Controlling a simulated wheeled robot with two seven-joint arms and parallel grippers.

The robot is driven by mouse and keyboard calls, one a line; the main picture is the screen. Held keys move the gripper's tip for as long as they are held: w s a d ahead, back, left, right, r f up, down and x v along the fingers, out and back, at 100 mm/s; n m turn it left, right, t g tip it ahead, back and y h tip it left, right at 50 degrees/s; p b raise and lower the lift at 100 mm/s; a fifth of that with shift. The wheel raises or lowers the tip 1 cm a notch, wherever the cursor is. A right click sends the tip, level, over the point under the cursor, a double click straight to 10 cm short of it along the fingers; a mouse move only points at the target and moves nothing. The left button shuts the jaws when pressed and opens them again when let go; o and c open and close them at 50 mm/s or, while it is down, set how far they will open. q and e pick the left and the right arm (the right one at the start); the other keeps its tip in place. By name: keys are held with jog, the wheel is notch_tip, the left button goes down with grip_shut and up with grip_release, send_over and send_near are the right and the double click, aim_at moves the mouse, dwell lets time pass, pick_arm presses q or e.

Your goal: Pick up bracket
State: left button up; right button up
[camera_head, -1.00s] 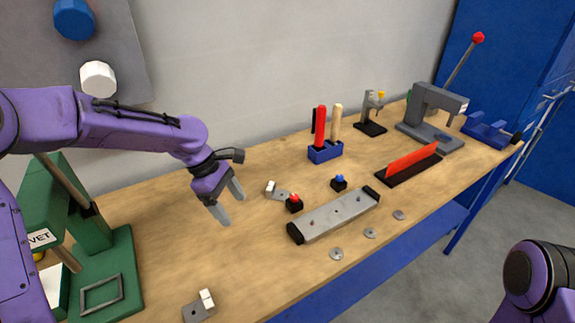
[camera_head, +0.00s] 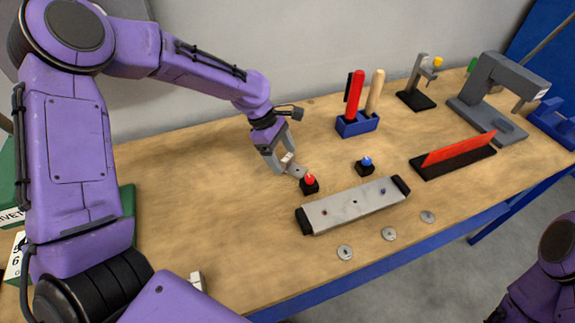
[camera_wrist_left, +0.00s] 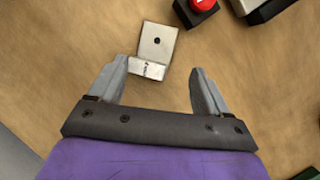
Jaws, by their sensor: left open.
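A small metal bracket (camera_head: 297,170) with a flat holed plate and an upright tab lies on the wooden bench, just left of the red button. In the left wrist view the bracket (camera_wrist_left: 156,48) lies ahead of the fingers, its tab nearest to me and close to the gap between the fingertips. My left gripper (camera_head: 281,168) is open and low over the bench at the bracket; it also shows in the left wrist view (camera_wrist_left: 160,80) with nothing held. A second bracket (camera_head: 196,280) is mostly hidden behind my left arm. My right arm shows at the lower right, its gripper out of view.
A red button (camera_head: 310,184) stands right beside the bracket, with a blue button (camera_head: 365,166) further right. A long grey bar fixture (camera_head: 352,206) lies in front, with several washers (camera_head: 345,252). A blue tool holder (camera_head: 357,124) stands behind. The bench's left middle is clear.

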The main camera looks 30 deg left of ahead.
aim_at(284, 159)
pick_arm(q)
jog(key=f, duration=0.1)
jog(key=w+f, duration=0.1)
jog(key=f, duration=0.1)
jog(key=shift+w+d+f, duration=0.15)
jog(key=shift+d+f, duration=0.15)
jog(key=shift+s+r, duration=0.2)
jog(key=shift+s, duration=0.15)
jog(key=c, duration=0.4)
jog(key=shift+w, duration=0.2)
jog(key=c, duration=0.9)
jog(key=shift+s, duration=0.1)
jog(key=shift+c, duration=0.2)
pick_arm(e)
jog(key=shift+w+f, duration=0.1)
jog(key=shift+w, duration=0.35)
pick_arm(q)
jog(key=shift+r, duration=0.55)
jog(key=s+d+r+p, duration=0.2)
jog(key=s+r+p, duration=0.5)
jog(key=s+r, duration=0.5)
jog(key=shift+s+d, duration=0.15)
jog(key=shift+s, duration=0.7)
pick_arm(e)
notch_tip(284, 159, up, 7)
